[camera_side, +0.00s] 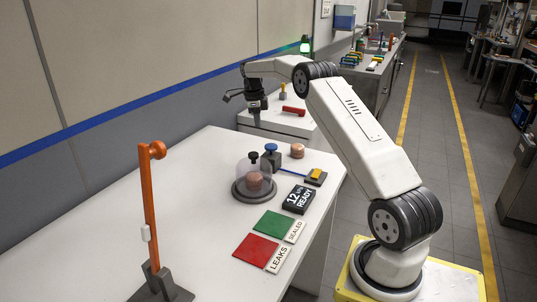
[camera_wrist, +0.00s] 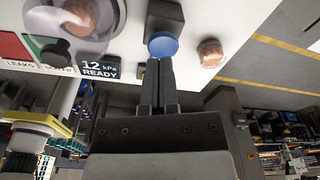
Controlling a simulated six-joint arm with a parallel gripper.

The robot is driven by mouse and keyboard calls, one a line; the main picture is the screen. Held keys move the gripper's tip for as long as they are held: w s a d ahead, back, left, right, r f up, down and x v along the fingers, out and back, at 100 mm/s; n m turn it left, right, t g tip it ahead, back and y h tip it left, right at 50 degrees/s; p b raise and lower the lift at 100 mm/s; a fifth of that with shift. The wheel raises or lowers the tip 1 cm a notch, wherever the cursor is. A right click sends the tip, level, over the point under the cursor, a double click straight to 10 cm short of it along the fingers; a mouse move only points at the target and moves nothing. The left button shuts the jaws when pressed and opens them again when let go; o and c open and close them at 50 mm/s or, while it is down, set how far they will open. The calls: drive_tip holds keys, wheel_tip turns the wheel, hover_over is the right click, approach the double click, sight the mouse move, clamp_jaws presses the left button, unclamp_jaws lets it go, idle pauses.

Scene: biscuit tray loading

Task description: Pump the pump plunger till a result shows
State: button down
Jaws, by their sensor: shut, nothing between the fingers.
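The pump plunger is a blue knob (camera_side: 271,147) on a dark pump body (camera_side: 276,161), standing on the white table beside the bell jar. The plunger also shows in the wrist view (camera_wrist: 163,46), just beyond my fingertips. My gripper (camera_side: 257,122) points down, shut and empty, above and a little behind the plunger in the side view; I cannot tell the exact gap. A clear bell jar (camera_side: 250,172) with a dark knob covers a brown biscuit stack (camera_side: 255,181) on a dark round base. The display (camera_side: 297,199) reads "12 kPa READY", also in the wrist view (camera_wrist: 99,68).
A loose biscuit stack (camera_side: 297,150) stands right of the pump. A yellow-topped block (camera_side: 315,177) joins it by a blue line. Green "SEALED" (camera_side: 274,223) and red "LEAKS" (camera_side: 255,249) pads lie in front. An orange post (camera_side: 150,205) stands at left.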

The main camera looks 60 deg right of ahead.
sight(270, 146)
idle(0.3)
drive_tip(key=shift+s+d+r, duration=0.2)
drive_tip(key=shift+s+d, duration=0.1)
drive_tip(key=shift+s, duration=0.45)
drive_tip(key=shift+s+d+r, duration=0.2)
drive_tip(key=shift+s+d, duration=0.1)
drive_tip(key=shift+s, duration=0.4)
drive_tip(key=shift+f, duration=0.2)
drive_tip(key=shift+s+d+f, duration=0.1)
drive_tip(key=shift+s+f, duration=0.1)
drive_tip(key=shift+f, duration=1.45)
drive_tip(key=shift+s+f, duration=0.15)
drive_tip(key=shift+f, duration=1.5)
drive_tip(key=shift+f, duration=0.1)
